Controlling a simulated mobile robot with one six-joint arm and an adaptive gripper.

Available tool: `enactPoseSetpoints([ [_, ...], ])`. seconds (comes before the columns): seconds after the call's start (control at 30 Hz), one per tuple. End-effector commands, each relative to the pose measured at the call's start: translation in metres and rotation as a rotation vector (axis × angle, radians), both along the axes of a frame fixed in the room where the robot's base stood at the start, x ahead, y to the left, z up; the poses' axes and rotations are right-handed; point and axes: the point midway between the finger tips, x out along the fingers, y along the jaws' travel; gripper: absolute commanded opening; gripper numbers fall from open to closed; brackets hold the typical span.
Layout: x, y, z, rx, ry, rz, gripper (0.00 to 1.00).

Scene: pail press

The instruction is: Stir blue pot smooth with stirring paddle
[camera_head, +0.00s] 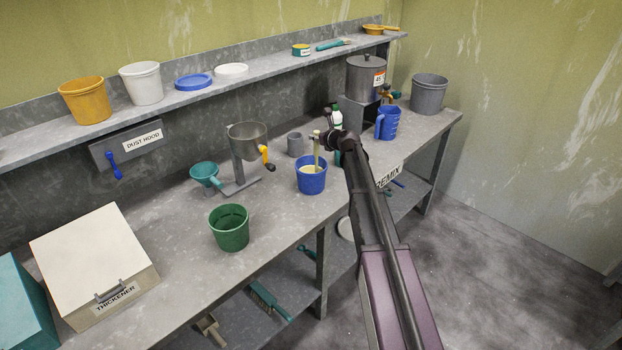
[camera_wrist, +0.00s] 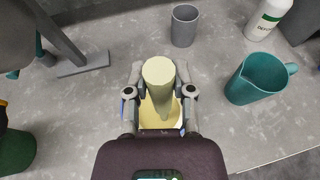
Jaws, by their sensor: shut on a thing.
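The blue pot (camera_head: 311,181) stands on the bench and holds a pale yellow mix (camera_head: 312,171). The stirring paddle (camera_head: 317,150) is cream-coloured and stands nearly upright, its lower end in the pot. My gripper (camera_head: 325,141) is above the pot, shut on the upper part of the paddle. In the wrist view, the paddle's round top (camera_wrist: 158,71) sits between the fingers, and the yellow mix (camera_wrist: 172,116) shows below. My gripper hides most of the pot there; only a sliver of blue shows at the left. The paddle's lower end is hidden in the mix.
A grey cup (camera_wrist: 184,26) and a teal jug (camera_wrist: 258,80) stand near the pot. A green pail (camera_head: 229,229), a hopper on a stand (camera_head: 246,142) and a teal funnel (camera_head: 205,174) are to its left. A blue jug (camera_head: 388,123) stands farther right. Bare bench lies in front of the hopper.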

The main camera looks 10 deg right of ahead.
Motion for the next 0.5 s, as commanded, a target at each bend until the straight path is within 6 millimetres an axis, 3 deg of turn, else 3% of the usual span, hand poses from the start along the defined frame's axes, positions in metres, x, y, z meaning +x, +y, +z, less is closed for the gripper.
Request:
enactPoseSetpoints([
  [0.5,0.01,-0.001,0.0,-0.001,0.0,0.0,0.0],
])
